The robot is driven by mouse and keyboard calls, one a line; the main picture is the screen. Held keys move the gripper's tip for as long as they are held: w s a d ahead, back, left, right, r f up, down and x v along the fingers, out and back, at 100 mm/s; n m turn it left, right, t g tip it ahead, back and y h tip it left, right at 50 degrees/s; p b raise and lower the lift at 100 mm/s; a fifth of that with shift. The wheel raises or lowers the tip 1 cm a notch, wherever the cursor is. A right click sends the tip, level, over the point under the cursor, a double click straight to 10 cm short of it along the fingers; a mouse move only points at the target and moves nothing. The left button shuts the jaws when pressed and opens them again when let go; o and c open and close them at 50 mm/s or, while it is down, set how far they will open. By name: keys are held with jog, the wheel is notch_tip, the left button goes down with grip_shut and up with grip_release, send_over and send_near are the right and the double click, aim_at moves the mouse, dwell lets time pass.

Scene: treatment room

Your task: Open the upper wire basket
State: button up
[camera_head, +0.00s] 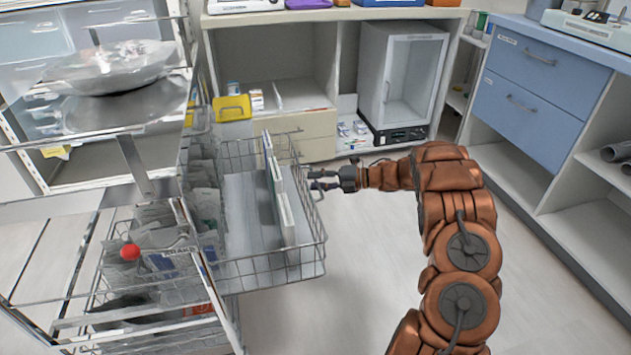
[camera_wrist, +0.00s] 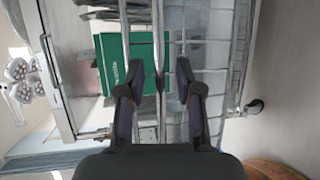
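The upper wire basket (camera_head: 300,262) is slid out to the right from the metal rack in the head view. It holds upright white-and-green flat items (camera_head: 278,200) and clear packets. My gripper (camera_head: 318,180) is at the basket's outer right side, near its top wires. In the wrist view the two fingers (camera_wrist: 158,88) stand apart, with basket wires (camera_wrist: 160,40) showing between and beyond them. Contact with the wires cannot be told. A green box face (camera_wrist: 110,60) shows behind the wires.
A lower wire basket (camera_head: 95,290) with packets sits below. A yellow bin (camera_head: 232,108) and shelves stand behind, with a small glass-door cabinet (camera_head: 405,80). Blue drawers (camera_head: 530,105) are at right. The floor (camera_head: 350,290) right of the basket is clear, apart from my arm overhead.

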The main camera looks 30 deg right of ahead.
jog(key=v, duration=1.1)
jog(key=shift+s+d, duration=0.2)
jog(key=shift+r, duration=0.1)
